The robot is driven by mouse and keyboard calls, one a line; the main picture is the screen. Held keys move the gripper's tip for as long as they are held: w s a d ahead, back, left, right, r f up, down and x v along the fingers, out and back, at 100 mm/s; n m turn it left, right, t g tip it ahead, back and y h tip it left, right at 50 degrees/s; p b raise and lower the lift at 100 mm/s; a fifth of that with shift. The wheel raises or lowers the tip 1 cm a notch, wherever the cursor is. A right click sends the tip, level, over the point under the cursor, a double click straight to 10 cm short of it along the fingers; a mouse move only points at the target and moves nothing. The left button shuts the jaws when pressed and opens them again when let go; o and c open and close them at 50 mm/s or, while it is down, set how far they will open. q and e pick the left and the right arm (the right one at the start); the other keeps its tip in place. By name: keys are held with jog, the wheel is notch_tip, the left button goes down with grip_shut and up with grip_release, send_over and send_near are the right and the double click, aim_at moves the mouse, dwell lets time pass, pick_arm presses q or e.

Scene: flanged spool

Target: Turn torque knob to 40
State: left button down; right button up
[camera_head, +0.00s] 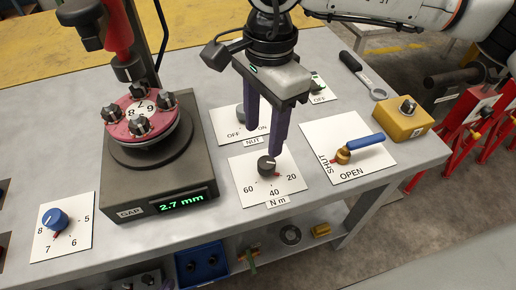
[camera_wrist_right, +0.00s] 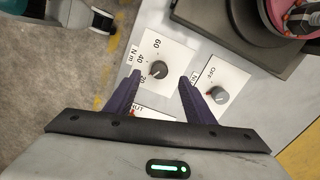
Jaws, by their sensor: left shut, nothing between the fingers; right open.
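The torque knob (camera_head: 267,163) is a dark grey knob on a white card (camera_head: 248,184) marked 60, 40, 20 and N m. Its red mark faces the lower right, between 20 and 40 and closer to 20. My right gripper (camera_head: 264,142) comes down from above with two purple fingers spread, one close beside the knob in the head view. In the right wrist view the knob (camera_wrist_right: 158,69) shows in the gap beyond the open fingers (camera_wrist_right: 160,80), and nothing is gripped. Contact with the knob cannot be told. My left gripper is not seen.
A NUT switch card (camera_head: 228,126) lies behind the torque card, and a blue-handled valve (camera_head: 362,143) stands to the right. A spool stand (camera_head: 150,165) reading 2.7 mm is at the left. A blue knob (camera_head: 55,219) is at front left. A yellow box (camera_head: 402,120) stands at the right.

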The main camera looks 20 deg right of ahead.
aim_at(267, 162)
jog(key=f, duration=0.3)
jog(key=f+p, duration=0.1)
jog(key=f, duration=0.2)
jog(key=d+f, duration=0.1)
jog(key=f, duration=0.3)
jog(key=shift+w, duration=0.2)
jog(key=shift+c, duration=0.4)
